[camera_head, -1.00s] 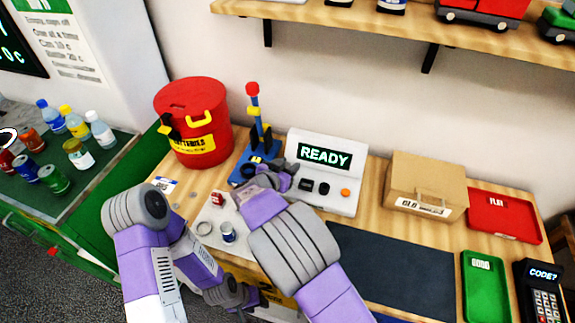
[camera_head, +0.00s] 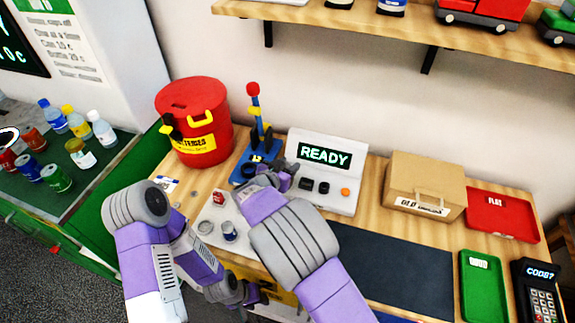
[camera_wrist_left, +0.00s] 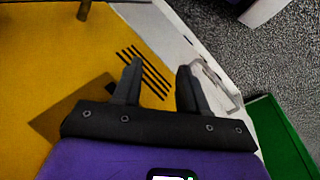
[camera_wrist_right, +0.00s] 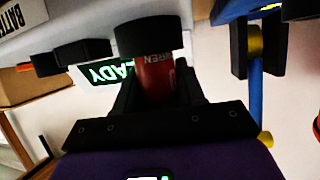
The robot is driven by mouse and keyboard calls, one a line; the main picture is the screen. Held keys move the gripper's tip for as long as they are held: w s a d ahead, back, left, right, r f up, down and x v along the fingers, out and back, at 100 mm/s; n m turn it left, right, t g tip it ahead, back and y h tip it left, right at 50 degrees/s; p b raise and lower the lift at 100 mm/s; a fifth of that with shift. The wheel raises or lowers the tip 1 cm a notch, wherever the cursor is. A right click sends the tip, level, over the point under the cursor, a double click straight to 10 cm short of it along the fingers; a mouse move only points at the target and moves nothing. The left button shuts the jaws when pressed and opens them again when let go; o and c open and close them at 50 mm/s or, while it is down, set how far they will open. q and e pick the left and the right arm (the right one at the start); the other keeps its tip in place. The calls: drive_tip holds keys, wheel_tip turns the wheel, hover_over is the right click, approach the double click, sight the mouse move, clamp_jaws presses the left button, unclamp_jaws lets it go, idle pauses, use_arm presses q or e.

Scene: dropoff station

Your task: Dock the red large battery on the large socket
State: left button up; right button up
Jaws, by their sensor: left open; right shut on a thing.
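The red large battery (camera_wrist_right: 155,78) shows in the right wrist view between the fingers of my right gripper (camera_wrist_right: 157,90), which is shut on it. A wide black round socket (camera_wrist_right: 150,36) on the white console covers the battery's far end; I cannot tell whether the battery is seated or only close. In the head view my right gripper (camera_head: 284,178) is at the left side of the white console (camera_head: 336,204), whose screen reads READY, and it hides the battery. My left gripper (camera_head: 252,293) is open and empty, low by the bench front; its fingers also show in the left wrist view (camera_wrist_left: 158,88).
Left of the console stand a blue stand with a lever (camera_head: 256,130) and a red bin (camera_head: 195,125). A small can (camera_head: 229,231) and a ring (camera_head: 205,227) lie on the bench's left part. A cardboard box (camera_head: 424,184) and red tray (camera_head: 502,214) are right.

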drive_tip(key=shift+r, duration=0.1)
drive_tip(key=shift+f, duration=0.7)
idle(0.5)
drive_tip(key=o, duration=0.8)
drive_tip(key=shift+o, duration=0.2)
drive_tip(key=shift+p+v, duration=0.8)
drive_tip(key=shift+v, duration=0.35)
drive_tip(key=p+v, duration=0.5)
drive_tip(key=v, duration=0.3)
drive_tip(key=shift+s, duration=0.35)
drive_tip(key=shift+a+r, duration=0.15)
